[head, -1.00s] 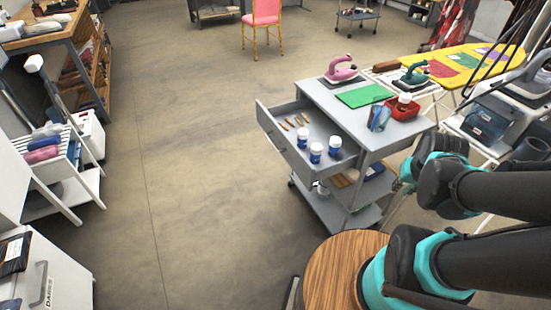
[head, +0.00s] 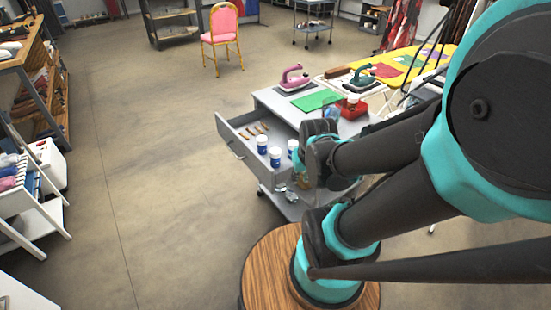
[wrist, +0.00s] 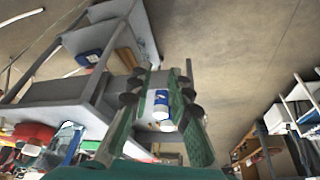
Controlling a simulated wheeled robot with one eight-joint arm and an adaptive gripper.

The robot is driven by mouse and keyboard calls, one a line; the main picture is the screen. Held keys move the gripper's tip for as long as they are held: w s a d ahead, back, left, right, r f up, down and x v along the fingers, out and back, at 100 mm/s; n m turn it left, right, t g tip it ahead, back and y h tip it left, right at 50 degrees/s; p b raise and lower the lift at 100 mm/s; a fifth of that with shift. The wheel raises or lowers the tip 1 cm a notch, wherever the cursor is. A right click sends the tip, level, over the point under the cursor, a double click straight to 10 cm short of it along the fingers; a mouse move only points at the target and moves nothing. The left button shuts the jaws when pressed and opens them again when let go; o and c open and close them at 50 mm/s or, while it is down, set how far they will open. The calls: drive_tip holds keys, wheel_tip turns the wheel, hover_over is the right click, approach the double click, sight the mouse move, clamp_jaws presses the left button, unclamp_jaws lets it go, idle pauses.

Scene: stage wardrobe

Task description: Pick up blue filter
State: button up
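A small translucent blue panel, which looks like the blue filter (head: 330,112), stands on the grey cart's top beside the red bin. My arm's dark links partly cover that side of the cart. It also seems to show at the lower left of the wrist view (wrist: 72,144), to the left of my gripper. My gripper (wrist: 160,82) is open and empty, its two green-padded fingers apart. It is clear of the filter. A white-and-blue bottle (wrist: 161,102) shows in the gap between the fingers, farther off. In the head view I cannot make out the fingers.
The grey cart (head: 268,98) has an open drawer (head: 232,138) with several bottles and small tan items. A green sheet (head: 316,99), a pink iron (head: 293,79) and the red bin (head: 352,108) sit on top. A wooden round stool (head: 265,275) stands in front.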

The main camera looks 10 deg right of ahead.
drive_tip(key=o, duration=0.3)
drive_tip(key=shift+w+r, duration=0.1)
drive_tip(key=shift+w, duration=0.05)
drive_tip(key=o, duration=0.7)
drive_tip(key=w+a+r+m+g, duration=0.1)
drive_tip(key=w+r+m+g, duration=0.1)
drive_tip(key=w+r+m, duration=0.3)
drive_tip(key=w+m, duration=0.3)
drive_tip(key=w, duration=0.3)
drive_tip(key=shift+w+a+r+m, duration=0.2)
drive_tip(key=shift+a+r+m, duration=0.15)
drive_tip(key=shift+a+m, duration=0.05)
wheel_tip(320, 180, up, 3)
drive_tip(key=m+g, duration=0.2)
drive_tip(key=m, duration=0.7)
hover_over(275, 150)
wheel_tip(275, 150, down, 12)
drive_tip(key=shift+s+a+r, duration=0.15)
drive_tip(key=shift+r, duration=0.05)
drive_tip(key=shift+d+f, duration=0.2)
drive_tip(key=shift+f, duration=2.5)
